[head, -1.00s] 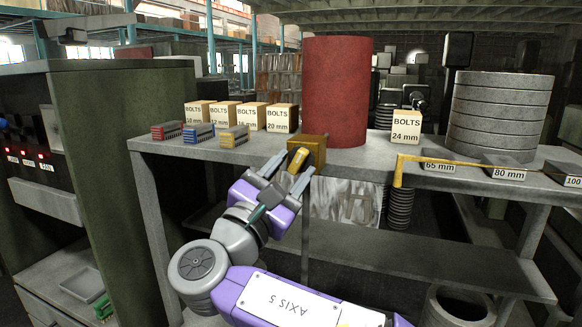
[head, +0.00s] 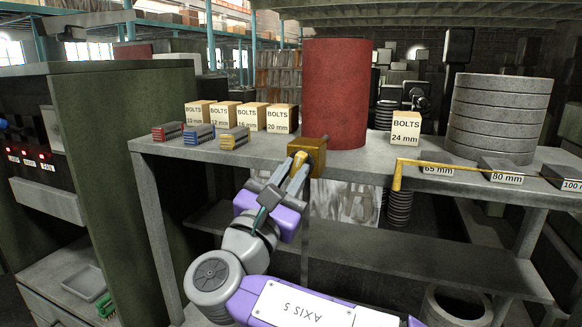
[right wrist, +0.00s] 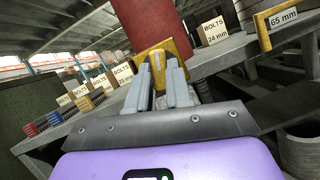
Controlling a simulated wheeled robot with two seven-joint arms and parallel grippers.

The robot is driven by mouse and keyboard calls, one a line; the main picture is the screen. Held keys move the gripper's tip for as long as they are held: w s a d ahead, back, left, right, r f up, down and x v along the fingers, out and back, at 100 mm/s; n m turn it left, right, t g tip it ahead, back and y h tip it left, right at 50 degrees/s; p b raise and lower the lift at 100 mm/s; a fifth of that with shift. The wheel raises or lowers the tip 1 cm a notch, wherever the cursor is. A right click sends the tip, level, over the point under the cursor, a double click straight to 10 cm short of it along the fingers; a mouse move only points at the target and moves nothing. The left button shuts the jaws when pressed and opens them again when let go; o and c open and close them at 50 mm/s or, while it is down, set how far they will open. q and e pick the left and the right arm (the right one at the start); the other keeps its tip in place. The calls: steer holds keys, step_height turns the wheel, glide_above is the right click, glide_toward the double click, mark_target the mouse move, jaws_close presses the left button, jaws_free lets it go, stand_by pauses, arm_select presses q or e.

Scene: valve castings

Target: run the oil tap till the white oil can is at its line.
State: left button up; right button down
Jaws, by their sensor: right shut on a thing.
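A brass-yellow tap block (head: 318,153) sits at the shelf's front edge, in front of a large red drum (head: 336,95). Its short yellow lever (head: 298,160) points down toward me. My right gripper (head: 289,178) is shut on the lever. In the right wrist view, the lever (right wrist: 157,66) stands between the two grey fingers, with the tap block behind it. I cannot make out a white oil can or its line in either view. My left gripper is not in view.
Bolt boxes (head: 280,118) and small coloured blocks (head: 234,138) stand left of the drum. A yellow L-shaped bar (head: 398,175) and grey size-marked blocks (head: 502,170) line the right edge. A streaky grey-white panel (head: 345,205) shows below the shelf. A green cabinet (head: 120,170) stands left.

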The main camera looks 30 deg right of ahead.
steer(key=n+t+y+p, duration=0.1)
steer(key=n, duration=0.2)
steer(key=shift+d+r+p, duration=0.15)
steer(key=shift+p, duration=0.15)
steer(key=shift+s+n+t+y, duration=0.1)
steer(key=shift+n+t+y, duration=0.3)
steer(key=shift+n, duration=0.5)
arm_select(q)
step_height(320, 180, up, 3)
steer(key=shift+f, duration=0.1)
arm_select(e)
steer(key=shift+f, duration=0.2)
steer(key=c, duration=1)
jaws_free()
steer(key=shift+c, duration=0.2)
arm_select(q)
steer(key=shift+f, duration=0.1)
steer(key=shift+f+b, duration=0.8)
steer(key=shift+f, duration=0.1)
arm_select(e)
steer(key=v, duration=0.7)
steer(key=shift+a+f, duration=0.2)
steer(key=shift+s, duration=0.1)
